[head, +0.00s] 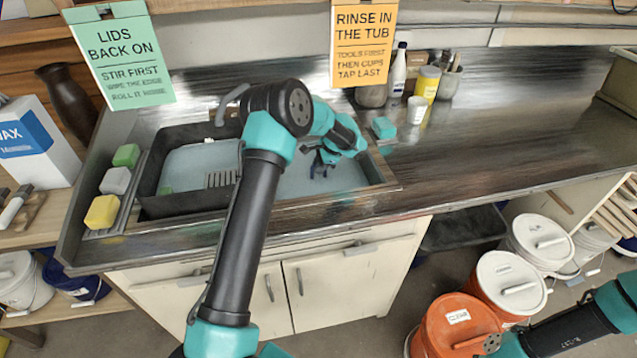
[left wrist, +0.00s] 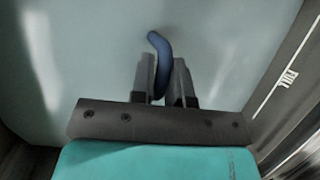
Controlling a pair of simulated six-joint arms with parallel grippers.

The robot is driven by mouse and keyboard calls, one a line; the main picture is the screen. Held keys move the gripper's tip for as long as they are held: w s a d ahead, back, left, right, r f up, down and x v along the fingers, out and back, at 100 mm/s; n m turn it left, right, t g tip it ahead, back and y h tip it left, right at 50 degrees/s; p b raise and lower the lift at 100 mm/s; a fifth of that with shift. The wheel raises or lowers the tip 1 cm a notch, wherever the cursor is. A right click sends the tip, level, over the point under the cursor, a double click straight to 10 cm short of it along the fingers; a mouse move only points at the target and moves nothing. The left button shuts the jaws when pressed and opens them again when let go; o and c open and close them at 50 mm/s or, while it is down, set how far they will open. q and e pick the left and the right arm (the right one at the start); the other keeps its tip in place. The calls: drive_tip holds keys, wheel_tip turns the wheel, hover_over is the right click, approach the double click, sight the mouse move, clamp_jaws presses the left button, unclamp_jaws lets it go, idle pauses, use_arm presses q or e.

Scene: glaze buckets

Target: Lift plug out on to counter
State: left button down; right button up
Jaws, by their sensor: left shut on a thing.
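My left gripper (head: 319,165) reaches down into the right part of the sink, over the grey-blue water. In the left wrist view my left gripper (left wrist: 165,80) is shut on a dark blue, bent piece, which I take to be the plug (left wrist: 157,45). Its bent end sticks out past the fingertips. The rest of it is hidden between the fingers. In the head view the arm and gripper mostly cover this spot. Whether the plug touches the sink bottom cannot be told.
The metal counter (head: 500,125) right of the sink is mostly clear. Bottles, a yellow jar (head: 426,82) and a white cup (head: 416,110) stand at its back. A teal sponge (head: 384,127) lies by the sink's right edge.

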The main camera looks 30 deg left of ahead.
use_arm(q)
wheel_tip(320, 180, up, 10)
drive_tip(key=shift+r, duration=0.1)
idle(0.7)
idle(0.5)
